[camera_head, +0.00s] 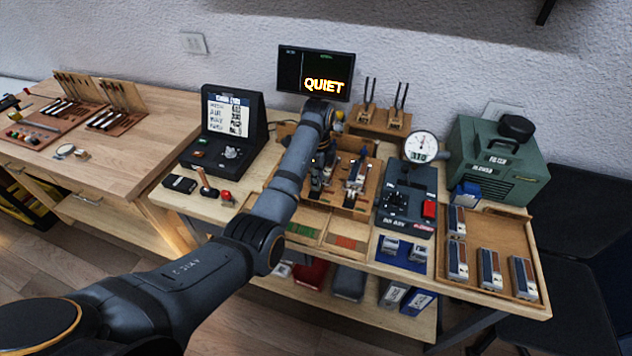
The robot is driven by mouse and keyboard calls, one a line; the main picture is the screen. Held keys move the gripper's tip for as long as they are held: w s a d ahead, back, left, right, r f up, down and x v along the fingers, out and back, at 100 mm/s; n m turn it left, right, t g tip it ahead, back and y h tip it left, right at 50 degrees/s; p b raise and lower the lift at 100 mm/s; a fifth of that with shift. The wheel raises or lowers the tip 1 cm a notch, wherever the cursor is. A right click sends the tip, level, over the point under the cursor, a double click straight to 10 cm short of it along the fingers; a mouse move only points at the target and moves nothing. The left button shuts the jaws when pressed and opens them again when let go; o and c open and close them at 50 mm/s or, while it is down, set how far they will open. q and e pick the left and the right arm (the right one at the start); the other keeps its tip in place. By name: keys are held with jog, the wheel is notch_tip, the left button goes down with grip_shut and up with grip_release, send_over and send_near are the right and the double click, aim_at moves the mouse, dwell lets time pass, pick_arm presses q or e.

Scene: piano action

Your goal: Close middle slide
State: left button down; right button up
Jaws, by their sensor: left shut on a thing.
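A wooden fixture (371,204) with metal mechanisms stands in the middle of the workbench. A metal mechanism (356,178) stands upright in its right half. My left arm reaches in from the lower left, and its wrist bends down over the fixture. My left gripper (318,186) is low inside the fixture, left of that mechanism, and is shut on a small part there, which appears to be a slide. My arm hides the fixture's left side and most of the held part, so I cannot tell how far the slide is open. My right gripper is not in view.
A black device with a dial gauge (421,147) stands close right of the fixture. A wooden tray (497,287) holds several blocks at the right. A screen reading QUIET (315,72) stands behind. A black console (232,125) is at the left. A green machine (497,165) is at the back right.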

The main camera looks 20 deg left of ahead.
pick_arm(q)
jog(key=c, duration=1.4)
grip_release()
jog(key=shift+w+r, duration=0.1)
jog(key=shift+w, duration=0.1)
jog(key=shift+o, duration=0.2)
jog(key=shift+s, duration=0.1)
